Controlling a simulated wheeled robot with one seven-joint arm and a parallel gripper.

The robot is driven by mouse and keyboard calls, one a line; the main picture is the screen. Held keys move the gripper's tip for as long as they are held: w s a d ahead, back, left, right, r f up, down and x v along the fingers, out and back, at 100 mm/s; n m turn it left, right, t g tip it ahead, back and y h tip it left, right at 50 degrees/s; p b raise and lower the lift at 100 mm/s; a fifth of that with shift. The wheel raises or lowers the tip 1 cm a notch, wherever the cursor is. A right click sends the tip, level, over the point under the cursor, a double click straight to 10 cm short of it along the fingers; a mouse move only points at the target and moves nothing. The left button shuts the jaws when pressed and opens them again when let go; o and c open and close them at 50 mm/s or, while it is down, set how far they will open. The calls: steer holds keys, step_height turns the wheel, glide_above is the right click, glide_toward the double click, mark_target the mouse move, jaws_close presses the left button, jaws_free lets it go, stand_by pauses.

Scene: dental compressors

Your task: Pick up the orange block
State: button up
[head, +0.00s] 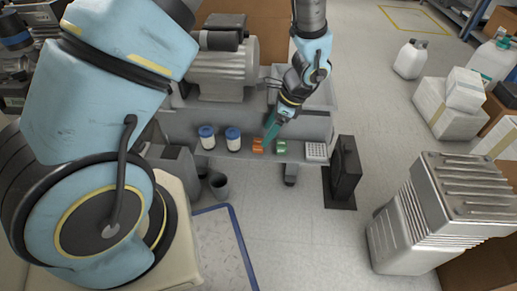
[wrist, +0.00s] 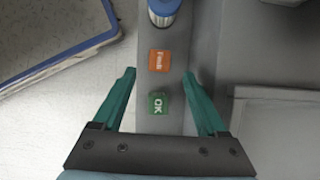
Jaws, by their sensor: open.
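The orange block (head: 257,145) lies on the grey ledge (head: 240,154) at the front of the compressor unit. In the wrist view the orange block (wrist: 159,61) shows white lettering on its upper face and lies beyond the fingertips. A green block (head: 281,147) marked "OK" lies beside it; in the wrist view the green block (wrist: 158,103) is between the spread fingers. My gripper (head: 269,138) is above the ledge near the two blocks. In the wrist view my gripper (wrist: 160,73) has its two teal fingers wide apart with nothing held.
Two white containers with blue lids (head: 207,138) (head: 233,138) stand on the ledge left of the orange block. A white gridded rack (head: 316,151) is at the ledge's right end. A black case (head: 345,170) stands beyond it. The compressor (head: 222,75) rises behind the ledge.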

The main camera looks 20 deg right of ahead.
mark_target(260, 142)
steer(key=b+x, duration=0.1)
steer(key=x, duration=0.2)
steer(key=b+x, duration=0.1)
steer(key=x, duration=0.2)
steer(key=shift+a+b, duration=0.25)
steer(key=shift+b, duration=0.1)
steer(key=shift+r, duration=0.1)
jaws_close()
